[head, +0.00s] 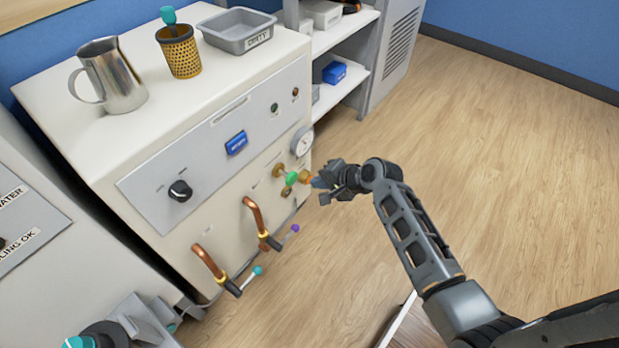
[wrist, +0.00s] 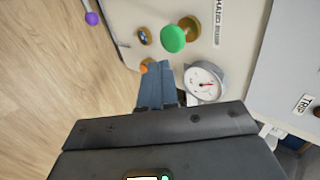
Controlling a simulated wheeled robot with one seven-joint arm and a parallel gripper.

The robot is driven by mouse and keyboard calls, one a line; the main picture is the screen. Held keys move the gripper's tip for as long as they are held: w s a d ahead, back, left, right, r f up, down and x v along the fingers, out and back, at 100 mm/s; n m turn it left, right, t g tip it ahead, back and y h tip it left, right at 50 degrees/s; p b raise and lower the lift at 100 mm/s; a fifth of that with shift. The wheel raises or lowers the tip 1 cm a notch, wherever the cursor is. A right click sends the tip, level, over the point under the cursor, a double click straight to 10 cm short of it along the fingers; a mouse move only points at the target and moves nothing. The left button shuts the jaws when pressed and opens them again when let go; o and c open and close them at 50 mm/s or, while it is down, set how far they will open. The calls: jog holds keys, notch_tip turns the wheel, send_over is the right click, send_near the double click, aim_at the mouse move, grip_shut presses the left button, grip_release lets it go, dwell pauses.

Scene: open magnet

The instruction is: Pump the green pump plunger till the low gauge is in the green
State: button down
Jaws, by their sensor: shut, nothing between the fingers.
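The green pump plunger (head: 291,179) is a round green knob on a brass fitting on the front of the white cabinet. In the wrist view the green knob (wrist: 172,39) shows with its brass base behind it, beside a "HAND" label. The small round white gauge (head: 302,141) sits at the cabinet's right edge. In the wrist view the gauge (wrist: 206,82) shows a red needle, but I cannot read its coloured zone. My gripper (head: 317,183) is shut and empty, just right of the green knob in the head view. Its fingertips (wrist: 152,72) look apart from the knob.
Two copper pipe handles (head: 262,222) stick out low on the cabinet front, with purple and teal tips near them. A black knob (head: 180,191) and a blue display (head: 236,143) are on the panel. A jug, mesh cup and tray stand on top. Open floor lies right.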

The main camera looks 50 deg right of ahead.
jog(key=v, duration=0.2)
jog(key=shift+s+r, duration=0.25)
jog(key=shift+s, duration=0.05)
dwell(0.4)
jog(key=s+b, duration=0.1)
jog(key=s, duration=0.2)
jog(key=shift+s+a+r, duration=0.1)
jog(key=shift+s+r, duration=0.05)
jog(key=shift+s, duration=0.05)
jog(key=shift+w, duration=0.1)
dwell(0.3)
